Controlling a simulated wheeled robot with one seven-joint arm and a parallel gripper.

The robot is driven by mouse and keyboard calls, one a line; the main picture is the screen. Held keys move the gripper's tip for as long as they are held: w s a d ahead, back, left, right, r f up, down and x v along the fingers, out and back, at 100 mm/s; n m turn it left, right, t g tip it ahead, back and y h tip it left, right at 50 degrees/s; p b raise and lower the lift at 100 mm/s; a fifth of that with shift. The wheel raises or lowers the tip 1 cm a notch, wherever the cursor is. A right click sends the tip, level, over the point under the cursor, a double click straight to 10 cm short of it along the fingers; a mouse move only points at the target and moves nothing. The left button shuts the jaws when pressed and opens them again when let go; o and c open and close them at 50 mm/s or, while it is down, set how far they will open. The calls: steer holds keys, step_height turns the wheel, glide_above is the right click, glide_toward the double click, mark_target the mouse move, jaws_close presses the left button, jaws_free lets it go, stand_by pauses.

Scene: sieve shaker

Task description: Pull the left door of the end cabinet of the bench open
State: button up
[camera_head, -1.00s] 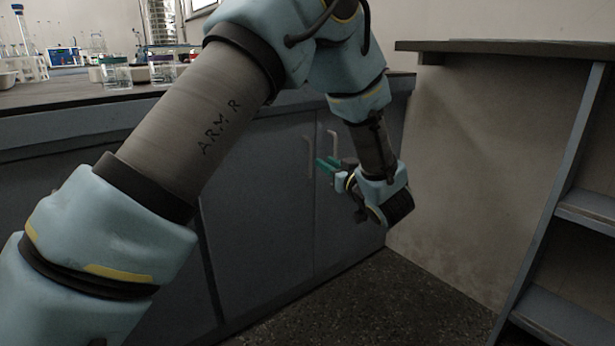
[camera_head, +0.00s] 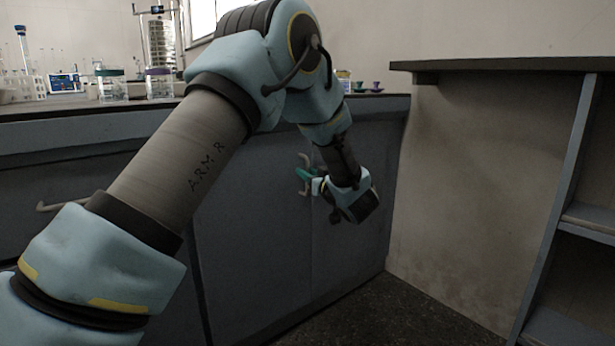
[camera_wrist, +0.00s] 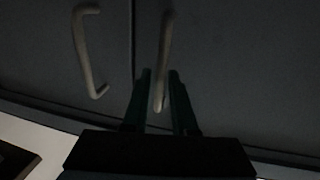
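The end cabinet's left door (camera_head: 250,230) is a dark blue-grey panel and appears closed, flush with its neighbour. Its pale bar handle (camera_head: 303,158) shows just above my gripper's green fingers (camera_head: 304,176). In the wrist view this handle (camera_wrist: 164,55) lies between the two dark fingers of my gripper (camera_wrist: 160,90), which are open on either side of it. I cannot tell if they touch it. The right door's handle (camera_wrist: 88,50) stands across the door seam at the left of the wrist view; in the head view my arm hides it.
The bench top (camera_head: 60,103) carries glass jars, a small blue-screened device (camera_head: 64,83) and tubes at the left. A pale wall panel (camera_head: 450,190) stands right of the cabinet. An open shelf unit (camera_head: 560,270) is at far right. Dark floor (camera_head: 400,310) is clear between.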

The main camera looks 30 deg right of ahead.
steer(key=shift+c, duration=0.3)
jaws_close()
stand_by(1.1)
